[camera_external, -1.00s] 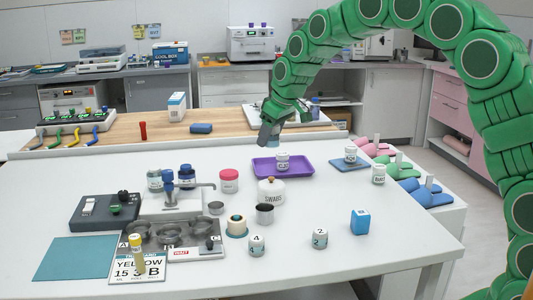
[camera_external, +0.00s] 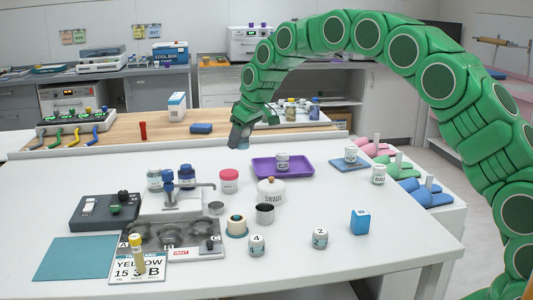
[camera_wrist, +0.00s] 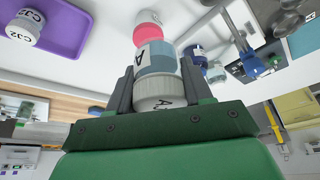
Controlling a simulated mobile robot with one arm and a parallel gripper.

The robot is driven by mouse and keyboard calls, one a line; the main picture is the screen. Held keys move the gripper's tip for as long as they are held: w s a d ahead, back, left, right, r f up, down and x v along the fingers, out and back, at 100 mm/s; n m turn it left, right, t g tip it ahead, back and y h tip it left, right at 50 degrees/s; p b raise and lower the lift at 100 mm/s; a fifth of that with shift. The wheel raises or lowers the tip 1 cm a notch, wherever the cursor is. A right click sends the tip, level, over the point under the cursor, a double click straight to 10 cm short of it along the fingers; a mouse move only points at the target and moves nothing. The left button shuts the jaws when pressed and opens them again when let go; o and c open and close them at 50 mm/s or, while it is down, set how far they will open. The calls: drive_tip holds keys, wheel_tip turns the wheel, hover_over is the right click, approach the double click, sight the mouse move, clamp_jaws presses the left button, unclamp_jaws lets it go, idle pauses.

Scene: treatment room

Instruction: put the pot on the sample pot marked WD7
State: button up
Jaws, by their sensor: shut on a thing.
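My gripper (camera_external: 240,143) is shut on a white pot with a blue-grey band (camera_wrist: 157,58), above the back of the white table, left of the purple tray. In the wrist view its white lid faces me between the jaws (camera_wrist: 157,88), with letters starting with A partly visible. A white pot (camera_external: 282,162) stands on the purple tray and reads CJ2 in the wrist view (camera_wrist: 26,28). Another pot (camera_external: 350,155) stands on the blue mat, and one (camera_external: 378,174) stands right of it. Their marks are too small to read, so I cannot tell which is WD7.
The purple tray (camera_external: 256,173) and blue mat (camera_external: 340,165) lie at the back right.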

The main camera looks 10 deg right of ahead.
hover_over(223, 171)
drive_tip(key=s+d, duration=0.1)
drive_tip(key=shift+d+f, duration=0.1)
drive_tip(key=shift+f, duration=3.3)
drive_tip(key=shift+w+f, duration=0.1)
drive_tip(key=shift+f, duration=1.55)
drive_tip(key=shift+f, duration=0.1)
drive_tip(key=o, duration=1)
drive_tip(key=shift+o, duration=0.2)
drive_tip(key=v, duration=1.2)
